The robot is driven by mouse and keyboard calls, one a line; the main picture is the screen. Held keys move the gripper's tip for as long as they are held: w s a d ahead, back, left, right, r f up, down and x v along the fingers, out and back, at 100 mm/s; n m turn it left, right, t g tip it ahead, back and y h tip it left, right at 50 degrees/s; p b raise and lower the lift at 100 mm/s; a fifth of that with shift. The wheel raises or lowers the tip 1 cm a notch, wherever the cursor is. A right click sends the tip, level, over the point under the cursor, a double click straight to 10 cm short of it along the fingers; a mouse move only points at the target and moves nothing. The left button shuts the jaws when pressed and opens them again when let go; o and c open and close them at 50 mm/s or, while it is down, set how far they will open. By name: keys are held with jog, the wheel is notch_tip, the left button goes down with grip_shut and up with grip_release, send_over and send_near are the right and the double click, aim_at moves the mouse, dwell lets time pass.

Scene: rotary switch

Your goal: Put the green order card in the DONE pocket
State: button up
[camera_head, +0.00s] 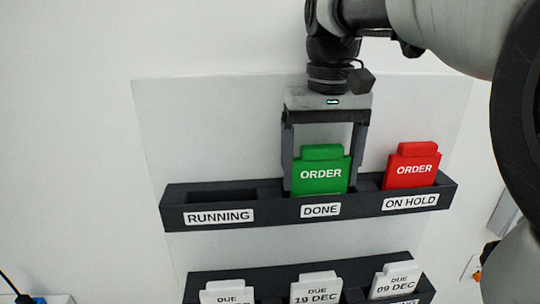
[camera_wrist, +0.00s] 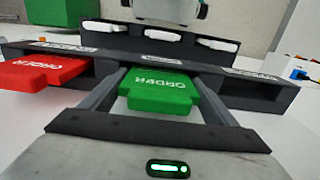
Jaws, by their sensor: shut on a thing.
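The green order card (camera_head: 321,170) stands upright in the middle pocket, the one labelled DONE (camera_head: 320,210), with its lower edge hidden by the pocket's front wall. My gripper (camera_head: 322,177) points down over that pocket, with a finger on each side of the card, and is shut on it. In the wrist view the green card (camera_wrist: 160,92) lies between my two fingers and its far end goes into the dark rack (camera_wrist: 205,65).
A red order card (camera_head: 411,168) stands in the ON HOLD pocket on the right. The RUNNING pocket (camera_head: 222,197) on the left is empty. A lower rack (camera_head: 262,268) holds several white due-date cards. The wall left of the racks is clear.

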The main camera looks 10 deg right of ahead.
jog(key=shift+f, duration=0.2)
jog(key=o, duration=1.1)
notch_tip(320, 180, up, 12)
jog(key=shift+r+p, duration=0.1)
jog(key=shift+p, duration=0.75)
jog(key=s+f+t, duration=0.2)
jog(key=s+f, duration=0.2)
jog(key=f, duration=0.2)
jog(key=s+f+t, duration=0.1)
jog(key=s+f, duration=0.2)
jog(key=f, duration=0.4)
jog(key=s+f+t, duration=0.2)
jog(key=s+f, duration=0.2)
jog(key=f, duration=0.2)
jog(key=shift+s+f+t, duration=0.3)
jog(key=shift+f, duration=0.05)
